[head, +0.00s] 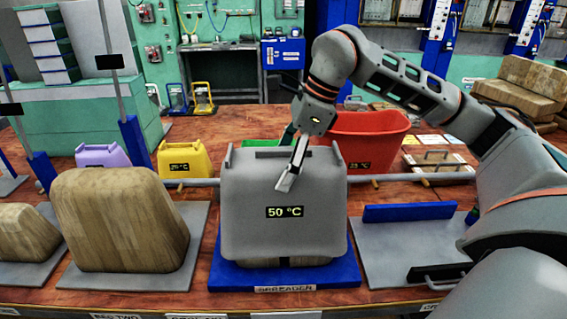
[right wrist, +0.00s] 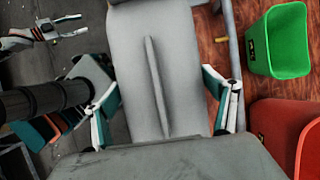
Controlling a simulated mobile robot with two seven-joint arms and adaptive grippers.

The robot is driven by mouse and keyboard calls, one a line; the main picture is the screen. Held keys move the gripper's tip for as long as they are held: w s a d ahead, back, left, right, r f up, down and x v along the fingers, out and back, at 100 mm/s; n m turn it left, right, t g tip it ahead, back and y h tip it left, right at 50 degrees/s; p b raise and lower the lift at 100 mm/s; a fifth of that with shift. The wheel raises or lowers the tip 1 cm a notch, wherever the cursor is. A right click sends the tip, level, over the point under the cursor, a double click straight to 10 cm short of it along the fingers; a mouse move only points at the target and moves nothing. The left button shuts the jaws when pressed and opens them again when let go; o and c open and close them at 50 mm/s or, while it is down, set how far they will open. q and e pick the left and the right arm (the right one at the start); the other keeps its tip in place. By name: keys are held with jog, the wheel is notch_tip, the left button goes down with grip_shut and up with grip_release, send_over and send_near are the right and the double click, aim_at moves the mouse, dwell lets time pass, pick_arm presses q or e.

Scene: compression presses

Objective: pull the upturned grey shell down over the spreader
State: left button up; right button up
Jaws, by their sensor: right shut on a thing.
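The grey shell (head: 250,190), marked 50 °C, sits mouth down over the spreader (head: 290,261). Only a low strip of the spreader's wood shows between the shell's lower edge and its blue base (head: 225,275). My right gripper (head: 290,180) comes from above and behind and is shut on the shell near the top middle. In the right wrist view its fingers (right wrist: 167,112) stand either side of a grey surface with a long rib. My left gripper is out of the head view; what looks like it (right wrist: 45,32) shows small in the right wrist view.
A wooden block (head: 120,220) on a grey plate stands left. A grey plate with a blue bar (head: 410,211) lies right. A rail (head: 420,177) runs behind the shell, with purple (head: 100,156), yellow (head: 185,158), green and red (head: 375,135) tubs beyond.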

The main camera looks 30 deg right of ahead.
jog(key=shift+f, duration=0.4)
jog(key=o, duration=1.7)
jog(key=shift+r, duration=0.1)
jog(key=v, duration=1.1)
jog(key=shift+s+d+r, duration=0.1)
jog(key=shift+s+r, duration=0.05)
jog(key=shift+r, duration=0.25)
